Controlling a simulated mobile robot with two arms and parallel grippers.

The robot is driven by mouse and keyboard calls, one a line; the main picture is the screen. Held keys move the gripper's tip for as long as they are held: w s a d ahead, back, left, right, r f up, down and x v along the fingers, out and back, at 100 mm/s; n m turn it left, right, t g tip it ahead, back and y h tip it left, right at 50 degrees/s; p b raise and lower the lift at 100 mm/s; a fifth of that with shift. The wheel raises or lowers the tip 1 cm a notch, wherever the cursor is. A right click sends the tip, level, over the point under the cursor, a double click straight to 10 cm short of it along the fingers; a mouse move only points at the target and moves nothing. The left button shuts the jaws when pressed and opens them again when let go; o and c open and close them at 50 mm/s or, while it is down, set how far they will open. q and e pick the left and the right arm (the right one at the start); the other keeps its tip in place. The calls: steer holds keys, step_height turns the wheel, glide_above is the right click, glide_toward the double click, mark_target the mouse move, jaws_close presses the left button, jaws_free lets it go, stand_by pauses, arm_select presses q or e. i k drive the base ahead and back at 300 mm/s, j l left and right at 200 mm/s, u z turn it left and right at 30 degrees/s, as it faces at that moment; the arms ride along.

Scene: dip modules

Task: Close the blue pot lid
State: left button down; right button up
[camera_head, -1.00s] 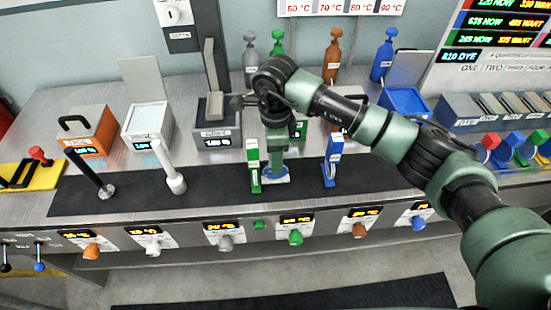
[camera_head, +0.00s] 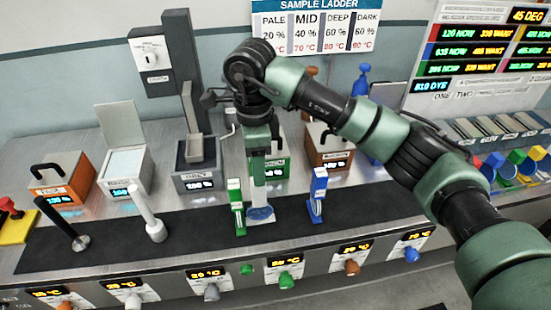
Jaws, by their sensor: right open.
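The blue pot (camera_head: 373,157) stands at the back right of the bench. My right arm hides most of it in the head view, with only a little blue showing below the arm. Its grey lid (camera_head: 384,93) appears to stand raised behind the arm. My right gripper (camera_head: 222,112) is open and empty, well to the left of the blue pot. It is near the raised lid (camera_head: 191,107) of the grey pot (camera_head: 195,180); I cannot tell whether they touch. My left gripper is not in view.
White (camera_head: 124,172), orange (camera_head: 60,185) and brown (camera_head: 327,158) pots share the bench. A green upright (camera_head: 237,207), a blue upright (camera_head: 317,195) and a white lever (camera_head: 146,212) stand on the dark mat (camera_head: 190,232). A blue bottle (camera_head: 361,82) stands behind.

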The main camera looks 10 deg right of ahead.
mark_target(388, 94)
steer(key=z, duration=1.1)
